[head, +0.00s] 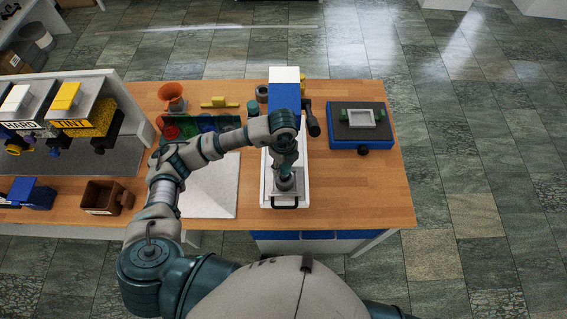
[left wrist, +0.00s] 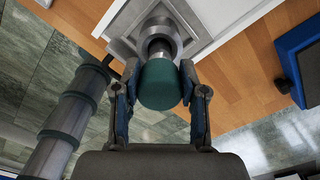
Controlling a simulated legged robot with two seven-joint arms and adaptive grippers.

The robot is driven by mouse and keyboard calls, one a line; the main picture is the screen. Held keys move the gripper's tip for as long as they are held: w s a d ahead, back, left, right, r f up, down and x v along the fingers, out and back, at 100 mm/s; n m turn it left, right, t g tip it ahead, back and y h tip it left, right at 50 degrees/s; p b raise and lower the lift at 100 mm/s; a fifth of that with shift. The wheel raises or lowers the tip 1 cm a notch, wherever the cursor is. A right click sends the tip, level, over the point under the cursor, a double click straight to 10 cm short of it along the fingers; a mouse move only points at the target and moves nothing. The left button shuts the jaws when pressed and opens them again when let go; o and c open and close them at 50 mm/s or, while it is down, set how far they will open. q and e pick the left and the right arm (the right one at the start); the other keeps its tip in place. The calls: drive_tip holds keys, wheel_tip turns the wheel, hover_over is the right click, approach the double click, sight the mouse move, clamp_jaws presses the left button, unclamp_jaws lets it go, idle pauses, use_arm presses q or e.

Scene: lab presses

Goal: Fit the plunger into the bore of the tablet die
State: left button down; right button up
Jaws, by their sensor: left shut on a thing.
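My left gripper (head: 287,166) is over the front of the white press base on the table. In the left wrist view the left gripper (left wrist: 160,88) is shut on the green cap of the plunger (left wrist: 160,84). The plunger's bright metal shaft points at the grey round tablet die (left wrist: 167,27), which sits on a square grey plate. The shaft's end meets the die's opening; how deep it sits is hidden. In the head view the die (head: 285,184) shows just below the gripper, and the gripper mostly hides the plunger. My right gripper is out of sight.
A blue and white press (head: 284,88) with a dark side handle stands behind. A blue-based device with a white tray (head: 362,118) is at right. A green cylinder (head: 252,107), an orange pot (head: 172,97) and a brown bin (head: 107,197) also stand on the table.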

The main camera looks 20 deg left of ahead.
use_arm(q)
drive_tip(key=shift+f+b, duration=1.4)
drive_tip(key=shift+f, duration=0.35)
drive_tip(key=c, duration=0.6)
unclamp_jaws()
drive_tip(key=shift+o, duration=0.2)
drive_tip(key=shift+r, duration=0.15)
wheel_tip(320, 180, up, 12)
drive_tip(key=shift+f, duration=0.15)
drive_tip(key=shift+f, duration=0.1)
